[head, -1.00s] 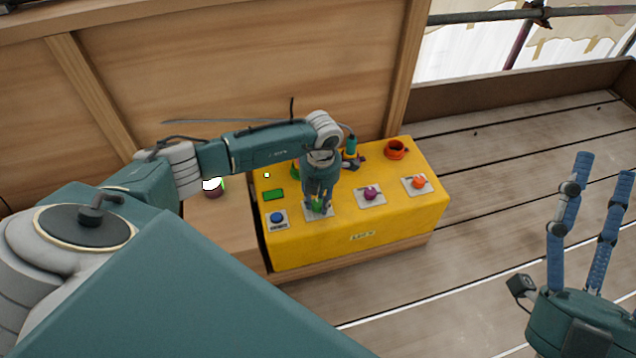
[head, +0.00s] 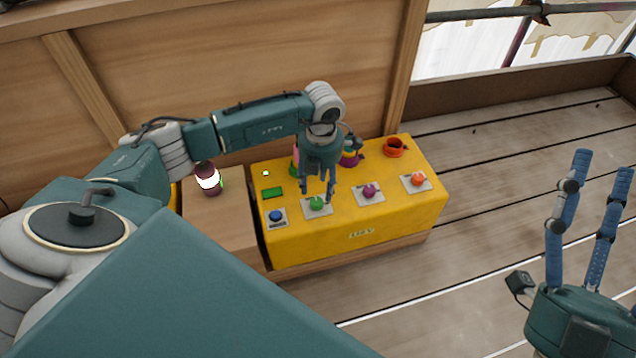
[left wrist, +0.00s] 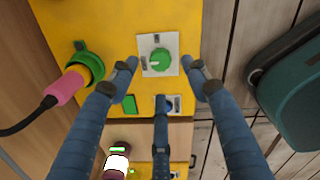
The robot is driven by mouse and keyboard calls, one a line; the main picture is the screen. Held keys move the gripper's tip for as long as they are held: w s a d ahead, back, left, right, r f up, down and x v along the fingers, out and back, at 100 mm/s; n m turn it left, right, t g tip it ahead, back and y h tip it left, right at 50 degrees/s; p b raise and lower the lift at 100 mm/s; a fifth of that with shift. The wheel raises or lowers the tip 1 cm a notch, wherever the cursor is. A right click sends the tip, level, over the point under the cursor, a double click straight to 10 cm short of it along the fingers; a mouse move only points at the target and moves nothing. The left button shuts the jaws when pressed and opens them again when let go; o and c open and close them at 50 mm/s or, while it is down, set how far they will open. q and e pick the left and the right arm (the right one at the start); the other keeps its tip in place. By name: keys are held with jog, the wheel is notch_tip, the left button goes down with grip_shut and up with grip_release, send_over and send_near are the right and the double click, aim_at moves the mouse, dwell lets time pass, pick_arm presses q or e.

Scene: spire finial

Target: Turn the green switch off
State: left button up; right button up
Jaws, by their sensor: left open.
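The green switch (head: 317,204) is a round green knob on a pale square plate on top of the yellow box (head: 361,236). In the left wrist view the green switch (left wrist: 161,60) shows a light pointer toward its left side. My left gripper (head: 320,197) hangs just above and behind it, fingers spread and empty. In the left wrist view the fingers of my left gripper (left wrist: 162,75) surround the knob without visibly touching it. My right gripper (head: 604,163) is open and empty, over the deck at the right.
A blue switch (head: 277,216), a purple switch (head: 370,191) and an orange switch (head: 417,180) share the box top. Behind are an orange socket ring (head: 396,149) and a small lit green light (head: 266,173). A glowing lamp (head: 208,179) stands on wood at the left.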

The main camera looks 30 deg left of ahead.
aim_at(319, 202)
pick_arm(q)
jog(key=shift+d+r, duration=0.15)
jog(key=shift+r, duration=2.45)
